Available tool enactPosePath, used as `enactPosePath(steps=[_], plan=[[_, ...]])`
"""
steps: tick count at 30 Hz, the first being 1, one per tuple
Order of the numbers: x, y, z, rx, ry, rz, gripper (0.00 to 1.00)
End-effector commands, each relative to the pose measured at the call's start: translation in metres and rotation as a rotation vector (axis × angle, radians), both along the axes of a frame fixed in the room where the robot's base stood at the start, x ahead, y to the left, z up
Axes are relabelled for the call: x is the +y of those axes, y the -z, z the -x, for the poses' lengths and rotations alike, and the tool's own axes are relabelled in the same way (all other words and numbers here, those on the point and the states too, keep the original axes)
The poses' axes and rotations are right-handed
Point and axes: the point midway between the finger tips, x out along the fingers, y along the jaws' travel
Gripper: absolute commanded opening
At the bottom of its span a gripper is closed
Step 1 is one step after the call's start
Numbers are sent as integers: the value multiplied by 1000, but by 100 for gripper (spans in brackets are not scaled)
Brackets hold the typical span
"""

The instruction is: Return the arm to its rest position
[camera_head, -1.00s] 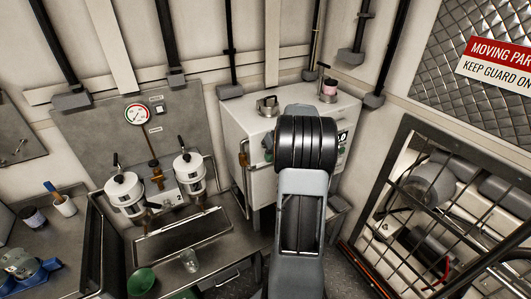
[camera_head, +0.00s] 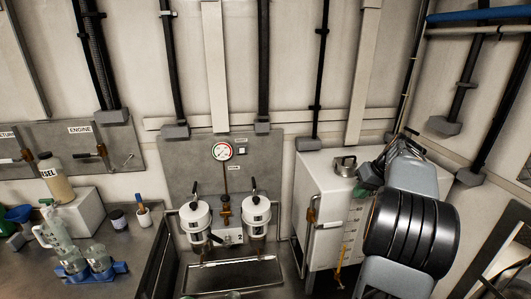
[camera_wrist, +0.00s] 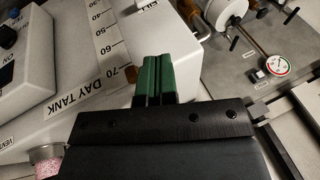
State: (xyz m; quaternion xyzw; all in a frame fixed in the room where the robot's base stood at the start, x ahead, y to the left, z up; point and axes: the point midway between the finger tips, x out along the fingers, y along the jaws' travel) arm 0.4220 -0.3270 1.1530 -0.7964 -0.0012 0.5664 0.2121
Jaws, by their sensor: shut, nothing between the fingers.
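My gripper (camera_wrist: 153,62) has two green fingers that are pressed together with nothing between them. In the wrist view it is over the white day tank (camera_wrist: 75,85), beside its printed scale. In the head view my arm stands at the right, in front of the right side of the day tank (camera_head: 318,190). The green fingertips (camera_head: 369,181) show beside the tank's top, partly hidden by my arm. I cannot tell from these views whether the fingers touch the tank.
Two white filter housings (camera_head: 195,219) and a pressure gauge (camera_head: 222,151) are on the metal panel left of the tank. A metal cap (camera_head: 344,165) is on the tank's top. The bench at left holds a bottle (camera_head: 58,181) and a blue jar rack (camera_head: 90,272). Black pipes run up the wall.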

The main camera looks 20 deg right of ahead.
Motion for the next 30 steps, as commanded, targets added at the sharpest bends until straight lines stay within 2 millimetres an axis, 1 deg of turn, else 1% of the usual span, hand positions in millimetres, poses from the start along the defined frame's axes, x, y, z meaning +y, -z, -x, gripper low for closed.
enactPosePath(steps=[4, 6, 7, 9, 11, 14, 15, 17, 18, 20, 21, 24, 27, 30], plan=[[-1, 0, 0, 4, 20, -5, 0], [-5, 2, -1, 12, 76, -2, 0], [-6, 9, 1, 31, 111, -5, 0], [-4, 33, 13, 97, 202, -17, 0], [9, 43, 22, 143, 259, -5, 0], [58, 52, 31, 198, 288, 50, 0], [83, 53, 35, 209, 284, 80, 0], [121, 56, 43, 215, 260, 129, 0], [146, 57, 49, 211, 234, 163, 0], [180, 60, 61, 197, 188, 208, 0], [201, 62, 69, 181, 152, 237, 0], [245, 66, 89, 135, 48, 296, 0], [277, 67, 106, 83, -63, 336, 0], [301, 63, 117, 32, -151, 353, 0]])
